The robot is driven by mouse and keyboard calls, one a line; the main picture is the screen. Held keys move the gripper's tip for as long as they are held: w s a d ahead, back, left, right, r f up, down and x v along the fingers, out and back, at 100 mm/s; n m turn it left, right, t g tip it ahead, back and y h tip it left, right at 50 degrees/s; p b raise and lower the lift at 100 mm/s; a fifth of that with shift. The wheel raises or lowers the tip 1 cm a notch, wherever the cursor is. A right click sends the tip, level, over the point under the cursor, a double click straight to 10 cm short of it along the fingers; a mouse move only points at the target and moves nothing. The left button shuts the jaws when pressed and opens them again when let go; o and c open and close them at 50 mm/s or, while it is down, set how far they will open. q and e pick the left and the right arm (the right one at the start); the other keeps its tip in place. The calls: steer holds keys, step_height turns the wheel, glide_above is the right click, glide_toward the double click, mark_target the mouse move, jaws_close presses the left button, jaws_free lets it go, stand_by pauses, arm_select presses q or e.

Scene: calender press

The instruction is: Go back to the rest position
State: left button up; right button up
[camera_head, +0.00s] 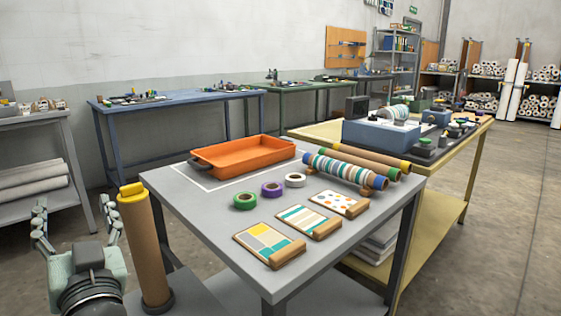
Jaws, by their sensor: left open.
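My left gripper (72,206) is at the lower left of the head view. It points upward with its two fingers spread wide and nothing between them. It is left of the grey table (160,180) and apart from it. A brown roll with a yellow cap (146,250) stands upright just right of the gripper, close to its right finger in the picture; I cannot tell the gap in depth. My right gripper is not in view.
The grey table holds an orange tray (243,156), green (245,201), purple (272,189) and white (295,180) tape rolls, sample cards (310,222) and a striped roller (335,169). A yellow-framed bench (465,135) with machinery stands behind right. Floor (490,240) is clear at right.

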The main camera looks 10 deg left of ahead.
arm_select(q)
steer(key=w+a+f+m+g+h, duration=0.1)
steer(key=a+f+m+h, duration=0.15)
steer(key=f, duration=0.55)
steer(key=w+a+f+m+g+h, duration=0.1)
steer(key=w+f+m+h, duration=0.15)
steer(key=f, duration=0.55)
steer(key=w+a+f+m+g+h, duration=0.1)
steer(key=f+m, duration=0.2)
steer(key=f, duration=0.5)
steer(key=s+a+f+m+g+h, duration=0.15)
steer(key=s+f+g, duration=0.25)
steer(key=s+f, duration=0.55)
steer(key=s+a+f+m+g+h, duration=0.1)
steer(key=s+f+g+h, duration=0.25)
steer(key=f, duration=1.15)
steer(key=s+d+f+n+h, duration=0.1)
steer(key=s+d+f, duration=0.1)
steer(key=d, duration=0.6)
steer(key=s+d+f+n+g+h, duration=0.1)
steer(key=d+f, duration=0.3)
steer(key=d, duration=0.5)
steer(key=shift+s+d+f+n+h, duration=0.15)
steer(key=shift+s+n+h, duration=0.2)
steer(key=shift+s+h, duration=0.25)
steer(key=shift+c, duration=0.6)
